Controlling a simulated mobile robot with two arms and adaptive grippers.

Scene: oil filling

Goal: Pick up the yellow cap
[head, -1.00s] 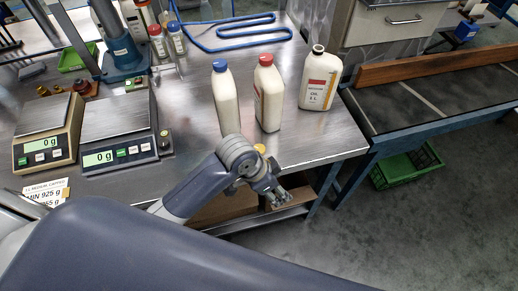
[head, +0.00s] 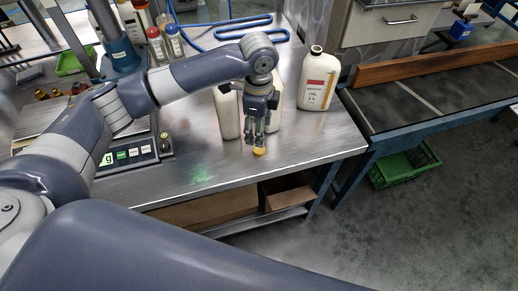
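The small yellow cap (head: 260,151) lies on the metal table near its front edge. My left gripper (head: 257,142) points down just above the cap, its fingers a little apart and nothing visibly held between them. Whether the fingertips touch the cap cannot be told. My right gripper is not in view.
Two white bottles stand close behind my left gripper, the left one (head: 228,113) partly covered by my arm and the other mostly hidden. A larger oil bottle (head: 319,80) stands to the right. A scale (head: 125,155) is at the left. The table's front right is clear.

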